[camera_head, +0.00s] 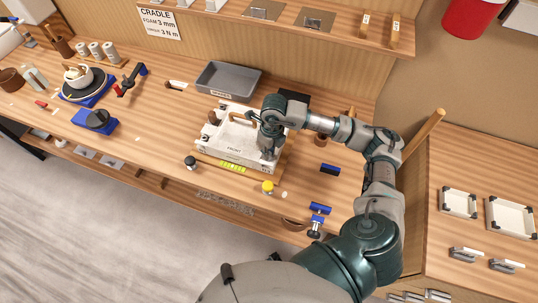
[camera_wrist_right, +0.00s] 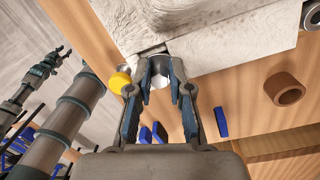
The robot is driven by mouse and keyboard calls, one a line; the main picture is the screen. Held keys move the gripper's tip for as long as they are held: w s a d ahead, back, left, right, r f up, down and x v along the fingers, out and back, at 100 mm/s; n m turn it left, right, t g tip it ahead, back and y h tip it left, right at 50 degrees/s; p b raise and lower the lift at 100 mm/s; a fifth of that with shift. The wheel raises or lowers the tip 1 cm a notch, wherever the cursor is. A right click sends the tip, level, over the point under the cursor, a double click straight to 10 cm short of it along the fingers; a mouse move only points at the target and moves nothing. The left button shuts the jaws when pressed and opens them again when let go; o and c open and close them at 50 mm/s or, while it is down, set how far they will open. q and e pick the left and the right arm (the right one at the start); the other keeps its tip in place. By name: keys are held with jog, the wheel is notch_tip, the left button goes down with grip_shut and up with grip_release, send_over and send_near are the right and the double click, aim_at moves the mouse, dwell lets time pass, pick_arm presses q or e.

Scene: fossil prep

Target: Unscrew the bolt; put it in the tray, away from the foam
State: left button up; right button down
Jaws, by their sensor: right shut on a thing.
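The white block labelled FRONT (camera_head: 228,142) lies on the bench, with brown fittings on top. My right gripper (camera_head: 268,153) is at its near right corner. In the right wrist view its fingers (camera_wrist_right: 161,66) are closed around a small round grey metal piece, which looks like the bolt (camera_wrist_right: 160,82). The fingers hide part of it, and I cannot tell whether it is still threaded in. The grey tray (camera_head: 228,79) stands behind the block and looks empty. I cannot pick out foam for certain. What looks like my left gripper (camera_wrist_right: 58,56) is small at the left of the wrist view.
A yellow-capped piece (camera_head: 268,187) and a dark knob (camera_head: 190,162) stand near the bench front. A blue block (camera_head: 330,169) and a brown ring (camera_wrist_right: 284,89) lie to the right. A black box (camera_head: 293,96) is behind my gripper. A turntable (camera_head: 83,82) stands far left.

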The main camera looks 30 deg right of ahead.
jog(key=shift+s+f+n, duration=0.15)
jog(key=shift+f+n, duration=0.1)
jog(key=shift+n, duration=0.85)
jog(key=n, duration=0.3)
jog(key=shift+a+g, duration=0.15)
jog(key=shift+g, duration=0.15)
jog(key=shift+s+n, duration=0.1)
jog(key=shift+n, duration=1.2)
jog(key=shift+n, duration=0.9)
jog(key=n, duration=0.4)
jog(key=shift+s, duration=0.1)
